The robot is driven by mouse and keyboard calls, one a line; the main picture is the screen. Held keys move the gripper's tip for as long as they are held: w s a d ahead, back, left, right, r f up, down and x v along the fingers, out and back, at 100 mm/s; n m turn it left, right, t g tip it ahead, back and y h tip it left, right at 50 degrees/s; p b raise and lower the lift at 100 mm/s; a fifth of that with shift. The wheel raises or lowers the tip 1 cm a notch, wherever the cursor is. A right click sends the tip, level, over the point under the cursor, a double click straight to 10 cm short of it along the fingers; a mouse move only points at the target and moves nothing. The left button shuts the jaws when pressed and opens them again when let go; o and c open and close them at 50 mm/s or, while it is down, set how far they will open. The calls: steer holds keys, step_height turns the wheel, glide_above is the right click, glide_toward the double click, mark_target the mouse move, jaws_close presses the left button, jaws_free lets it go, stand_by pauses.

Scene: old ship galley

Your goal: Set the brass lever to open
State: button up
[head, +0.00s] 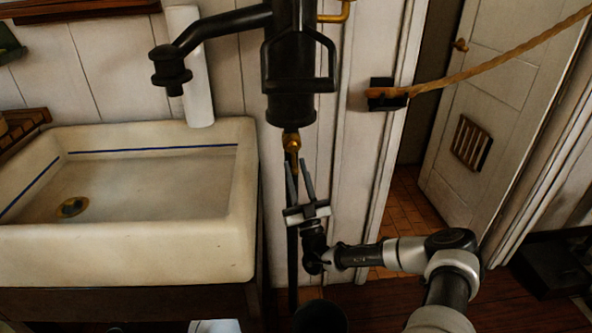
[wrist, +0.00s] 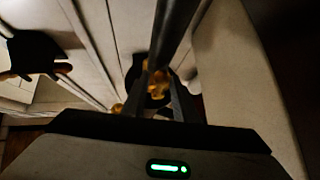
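A small brass lever (head: 291,142) hangs under the black cylinder of the pump-like fitting (head: 295,60) on the white plank wall. Brass parts also show in the wrist view (wrist: 157,84), partly covered by a dark bar. My gripper (head: 298,162) points upward just below the cylinder. Its two fingers stand apart, with the tips close to the lever's lower end. I cannot tell whether either finger touches the brass. The lever's exact angle is hard to make out.
A white sink (head: 125,260) stands to the left under a black spout (head: 172,70). A rope (head: 490,65) runs from a wall bracket to the upper right, across a doorway with a white door (head: 490,120). A dark vertical pipe (head: 292,270) lies behind my gripper.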

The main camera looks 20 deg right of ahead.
steer(key=shift+r, duration=0.15)
steer(key=shift+s, duration=0.15)
steer(key=v, duration=1.7)
steer(key=shift+f, duration=0.25)
